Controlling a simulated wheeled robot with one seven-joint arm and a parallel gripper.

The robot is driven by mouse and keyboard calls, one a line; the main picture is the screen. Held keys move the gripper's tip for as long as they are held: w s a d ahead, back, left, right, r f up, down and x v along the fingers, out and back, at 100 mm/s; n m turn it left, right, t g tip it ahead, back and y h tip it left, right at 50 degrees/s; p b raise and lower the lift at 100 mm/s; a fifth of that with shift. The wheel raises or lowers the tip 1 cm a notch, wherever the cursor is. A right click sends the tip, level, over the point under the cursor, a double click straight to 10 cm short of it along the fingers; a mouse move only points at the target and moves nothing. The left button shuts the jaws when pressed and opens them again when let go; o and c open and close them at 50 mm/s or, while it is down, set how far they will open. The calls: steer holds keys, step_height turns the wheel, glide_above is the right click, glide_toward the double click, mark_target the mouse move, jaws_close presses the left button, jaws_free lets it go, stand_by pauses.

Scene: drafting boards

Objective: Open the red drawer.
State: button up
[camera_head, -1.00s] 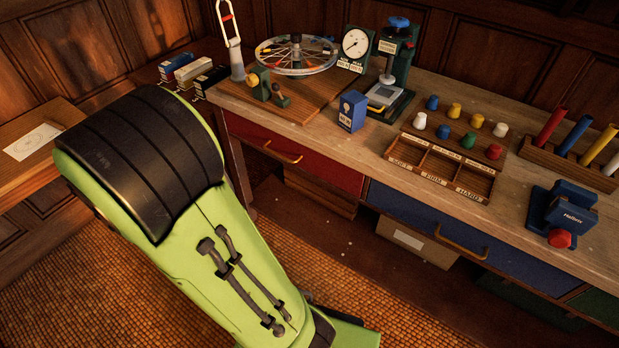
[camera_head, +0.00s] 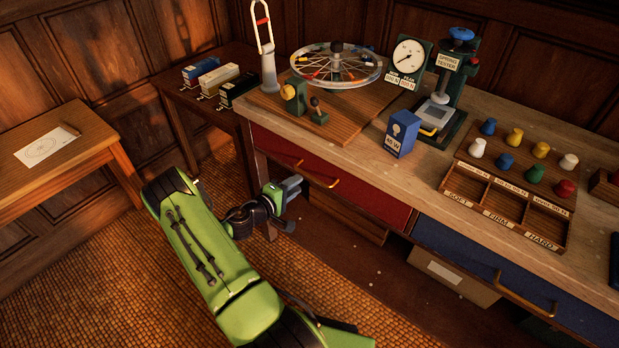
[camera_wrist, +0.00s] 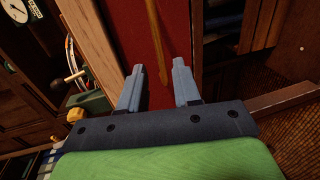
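The red drawer (camera_head: 358,193) sits under the left part of the workbench top, and its front looks flush, so it appears shut. Its brass bar handle (camera_head: 322,182) is on the front. My gripper (camera_head: 292,187) is low in front of the drawer's left part, just left of and below the handle. In the wrist view the red drawer front (camera_wrist: 115,25) fills the upper middle. My gripper (camera_wrist: 158,66) has its two grey fingers apart, pointing at the drawer. The handle (camera_wrist: 155,40) runs down towards the gap between the fingertips; I cannot tell if they touch it.
A blue drawer (camera_head: 470,255) is to the right of the red one. The bench top (camera_head: 345,158) holds a wheel stand (camera_head: 335,67), a blue box (camera_head: 401,133), a spring tester (camera_head: 452,85) and a sorting tray (camera_head: 507,209). A side table (camera_head: 55,165) stands at the left.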

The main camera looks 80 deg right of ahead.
mark_target(310, 176)
steer(key=b+x, duration=0.1)
steer(key=x, duration=0.6)
steer(key=shift+s+d, duration=0.2)
steer(key=shift+d, duration=0.1)
jaws_close()
